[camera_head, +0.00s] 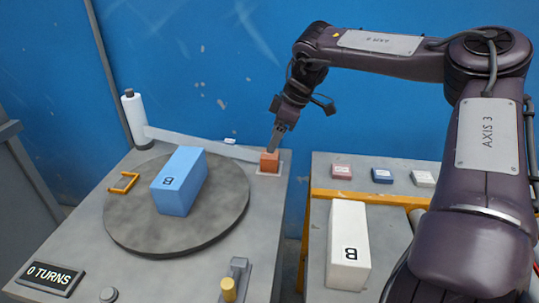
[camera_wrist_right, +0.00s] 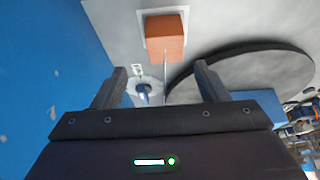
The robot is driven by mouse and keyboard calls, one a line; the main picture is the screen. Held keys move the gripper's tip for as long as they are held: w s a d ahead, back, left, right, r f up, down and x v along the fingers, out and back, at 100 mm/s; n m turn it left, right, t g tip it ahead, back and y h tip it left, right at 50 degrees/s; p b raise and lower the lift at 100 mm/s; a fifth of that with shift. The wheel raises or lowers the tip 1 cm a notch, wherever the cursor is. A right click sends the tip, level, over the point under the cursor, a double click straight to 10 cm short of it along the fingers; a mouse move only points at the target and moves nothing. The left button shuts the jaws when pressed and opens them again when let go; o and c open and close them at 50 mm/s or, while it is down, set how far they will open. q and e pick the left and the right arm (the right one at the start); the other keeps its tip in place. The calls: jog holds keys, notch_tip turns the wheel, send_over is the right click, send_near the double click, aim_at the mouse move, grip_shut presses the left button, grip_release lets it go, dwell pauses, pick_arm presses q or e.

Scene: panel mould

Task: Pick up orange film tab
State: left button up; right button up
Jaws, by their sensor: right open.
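The orange film tab (camera_head: 269,161) is a small orange block on a pale square pad at the back right corner of the grey table. A strip of clear film (camera_head: 205,142) runs from it to the white film roll (camera_head: 134,118) at the back left. My right gripper (camera_head: 278,134) is just above the tab, pointing down. In the right wrist view the orange tab (camera_wrist_right: 165,37) lies beyond the two open fingers (camera_wrist_right: 160,88), with nothing held between them. My left gripper is not in view.
A blue box (camera_head: 180,181) marked B sits on the round turntable (camera_head: 225,215). A white box (camera_head: 348,246) stands on the right-hand table, with small coloured blocks (camera_head: 382,176) behind it. A sign (camera_head: 50,278) reads 0 TURNS. A blue wall (camera_head: 230,70) is close behind.

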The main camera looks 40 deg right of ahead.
aim_at(268, 154)
jog(key=shift+a+f, duration=0.25)
jog(key=shift+f, duration=0.25)
jog(key=shift+a+f, duration=0.25)
jog(key=shift+f, duration=0.2)
jog(key=x, duration=0.3)
jog(key=shift+f, duration=0.4)
jog(key=shift+w+a+f, duration=0.15)
jog(key=shift+f, duration=0.2)
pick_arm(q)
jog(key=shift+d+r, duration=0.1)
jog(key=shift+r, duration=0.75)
pick_arm(e)
jog(key=c, duration=1.1)
jog(key=shift+r, duration=0.15)
